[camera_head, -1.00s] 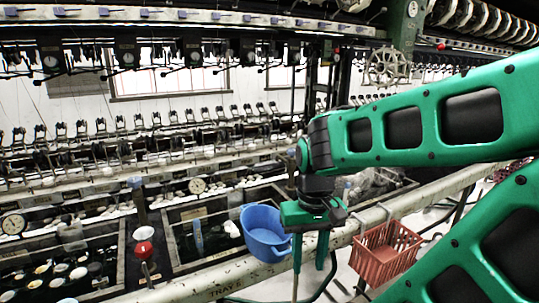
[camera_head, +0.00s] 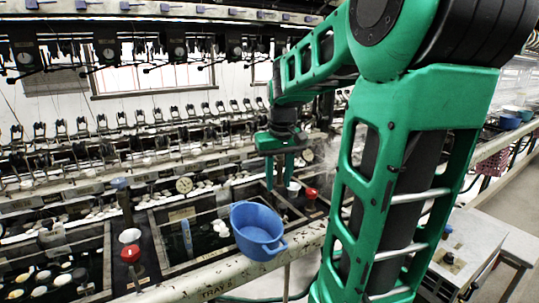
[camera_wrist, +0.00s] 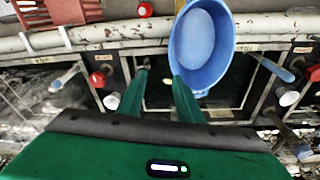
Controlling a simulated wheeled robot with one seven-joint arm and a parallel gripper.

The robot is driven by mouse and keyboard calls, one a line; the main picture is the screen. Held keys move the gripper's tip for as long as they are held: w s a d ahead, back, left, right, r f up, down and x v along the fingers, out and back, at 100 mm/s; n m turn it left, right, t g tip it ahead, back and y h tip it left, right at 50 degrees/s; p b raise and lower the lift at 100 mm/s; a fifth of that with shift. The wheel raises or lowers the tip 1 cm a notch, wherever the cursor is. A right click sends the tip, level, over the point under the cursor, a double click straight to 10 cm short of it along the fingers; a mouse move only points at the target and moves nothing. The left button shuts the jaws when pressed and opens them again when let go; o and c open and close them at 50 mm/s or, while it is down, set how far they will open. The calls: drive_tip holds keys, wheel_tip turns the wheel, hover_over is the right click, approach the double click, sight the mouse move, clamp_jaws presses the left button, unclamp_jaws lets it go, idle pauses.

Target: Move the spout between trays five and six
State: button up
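Two pipe-like spouts with bluish ends show on the dividers between the dark trays. The left one (camera_head: 120,188) stands by a white cup and red knob. The other (camera_head: 307,156) is just right of my gripper, partly hidden by my arm. The fingers also show in the wrist view (camera_wrist: 162,78). I cannot tell which spout is meant.
A blue basin (camera_head: 258,230) sits at the front rail (camera_head: 195,285), close to my fingers in the wrist view. Red knobs (camera_head: 130,254) and white cups (camera_head: 293,187) stand on the dividers. A red crate (camera_wrist: 48,4) is beyond the rail. The rail's tray label is hard to read.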

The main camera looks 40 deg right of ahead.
drive_tip(key=w+d+r+n+t+h, duration=0.2)
drive_tip(key=w+d+n, duration=0.1)
drive_tip(key=w+d, duration=2.15)
drive_tip(key=x, duration=0.3)
drive_tip(key=w+x, duration=0.1)
drive_tip(key=x, duration=0.3)
drive_tip(key=a+x, duration=0.1)
drive_tip(key=x, duration=0.2)
drive_tip(key=shift+w+a+f, duration=0.1)
drive_tip(key=shift+w, duration=0.2)
drive_tip(key=shift+c, duration=0.6)
